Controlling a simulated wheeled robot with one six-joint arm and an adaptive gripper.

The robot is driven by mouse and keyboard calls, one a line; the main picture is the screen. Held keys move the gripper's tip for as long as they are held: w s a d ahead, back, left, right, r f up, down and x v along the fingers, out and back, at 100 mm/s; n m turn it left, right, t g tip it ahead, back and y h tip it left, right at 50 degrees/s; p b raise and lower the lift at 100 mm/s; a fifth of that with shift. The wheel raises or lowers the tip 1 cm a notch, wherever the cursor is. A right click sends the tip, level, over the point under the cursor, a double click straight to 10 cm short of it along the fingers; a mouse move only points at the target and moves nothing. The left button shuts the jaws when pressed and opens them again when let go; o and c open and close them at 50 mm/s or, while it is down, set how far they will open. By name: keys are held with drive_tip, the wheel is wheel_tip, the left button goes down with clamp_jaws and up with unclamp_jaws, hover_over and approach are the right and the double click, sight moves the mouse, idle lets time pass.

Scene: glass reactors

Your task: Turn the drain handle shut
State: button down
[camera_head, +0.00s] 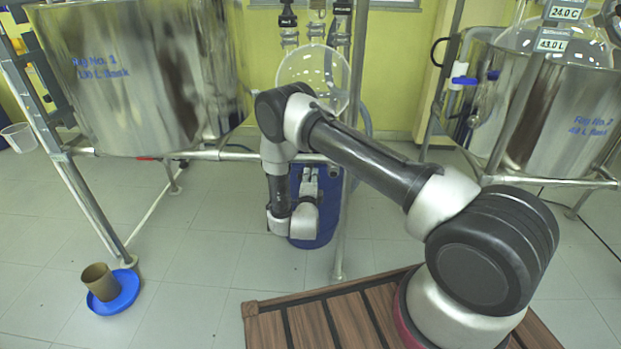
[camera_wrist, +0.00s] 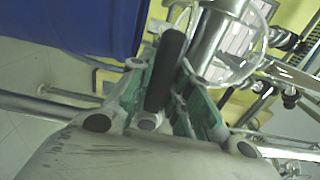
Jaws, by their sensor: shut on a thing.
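In the wrist view a black bar-shaped handle (camera_wrist: 170,56), which looks like the drain handle, runs between the two green-padded fingers of my gripper (camera_wrist: 165,84). The fingers are closed on it from both sides. A metal pipe (camera_wrist: 210,38) lies just right of the handle, close to the right finger. In the head view my gripper (camera_head: 309,180) is low in the middle, in front of a blue drum (camera_head: 323,222). The handle cannot be made out there, and my arm covers part of that area.
The steel vessel of Rig No. 1 (camera_head: 140,95) hangs at the left, and that of Rig No. 2 (camera_head: 560,125) at the right. A vertical steel post (camera_head: 341,235) stands beside the drum. A blue dish (camera_head: 125,290) with a brown cup (camera_head: 98,280) is on the floor at left.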

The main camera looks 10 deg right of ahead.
drive_tip(key=shift+f, duration=0.1)
drive_tip(key=c, duration=1.3)
unclamp_jaws()
drive_tip(key=v, duration=1.2)
